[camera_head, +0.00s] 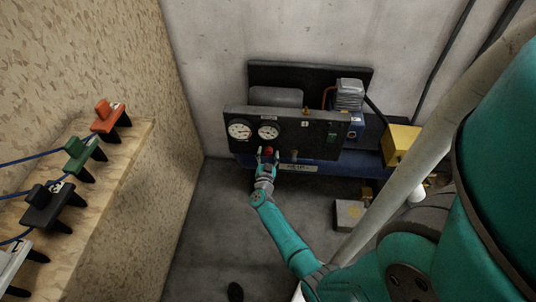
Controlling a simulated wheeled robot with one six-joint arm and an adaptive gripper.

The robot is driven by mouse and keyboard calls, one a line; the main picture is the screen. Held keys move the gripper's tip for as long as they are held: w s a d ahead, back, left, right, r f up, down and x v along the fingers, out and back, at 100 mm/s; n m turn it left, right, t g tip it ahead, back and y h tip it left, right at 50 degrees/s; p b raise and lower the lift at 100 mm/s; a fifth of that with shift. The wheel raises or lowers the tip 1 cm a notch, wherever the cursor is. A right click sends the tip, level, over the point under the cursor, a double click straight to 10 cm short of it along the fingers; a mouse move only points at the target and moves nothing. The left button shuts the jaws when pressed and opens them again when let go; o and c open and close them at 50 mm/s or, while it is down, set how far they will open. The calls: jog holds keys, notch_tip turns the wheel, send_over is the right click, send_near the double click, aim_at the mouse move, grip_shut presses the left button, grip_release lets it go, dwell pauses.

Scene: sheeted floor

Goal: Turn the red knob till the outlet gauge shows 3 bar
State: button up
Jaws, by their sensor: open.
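The red knob (269,151) is on the front of a dark compressor panel (315,129), below two round white gauges. The left gauge (239,130) and the right gauge (269,132) both face me. Their needles and labels are too small to read, so I cannot tell which is the outlet gauge or what it shows. My gripper (267,158) is open at the knob, with its fingers on either side of the knob's lower part. I cannot tell whether the fingers touch it.
A brass-coloured fitting (294,155) sticks out right of the knob. A blue tank (340,161) lies beneath the panel, with a yellow box (401,145) at its right. The floor (225,215) between is mostly clear.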

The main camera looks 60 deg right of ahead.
jog(key=shift+c, duration=0.2)
jog(key=c, duration=1.1)
jog(key=shift+m, duration=0.3)
jog(key=m, duration=0.4)
jog(key=shift+s+m, duration=0.1)
jog(key=shift+m, duration=1.9)
jog(key=o, duration=1.1)
